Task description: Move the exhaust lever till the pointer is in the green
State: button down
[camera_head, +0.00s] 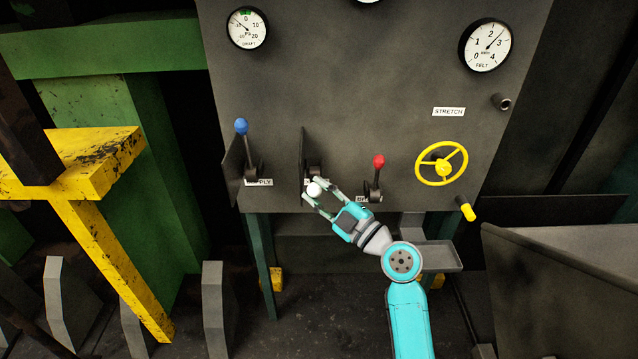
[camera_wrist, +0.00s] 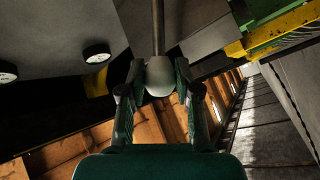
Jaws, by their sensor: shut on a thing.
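A lever with a white round knob (camera_head: 314,189) stands in the middle of the grey panel's three levers, swung down toward me. My gripper (camera_head: 316,194) is shut on this knob, its fingers on either side; the wrist view also shows the white knob (camera_wrist: 160,77) between the fingers and its grey rod (camera_wrist: 158,27). This lever's label is mostly hidden. The DRAFT gauge (camera_head: 247,29) at the panel's upper left has a short green band at the top near 0. Its pointer appears to lie up and left, outside the green.
A blue-knobbed lever (camera_head: 241,127) stands left and a red-knobbed lever (camera_head: 378,162) right of my gripper. A yellow handwheel (camera_head: 441,163) and the FELT gauge (camera_head: 486,45) are farther right. A grey tray (camera_head: 440,257) sits below, behind my arm.

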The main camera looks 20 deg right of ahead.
jog(key=shift+s+a+f, duration=0.1)
jog(key=shift+f, duration=0.2)
jog(key=c, duration=0.8)
grip_release()
jog(key=v, duration=1.2)
jog(key=shift+f, duration=0.25)
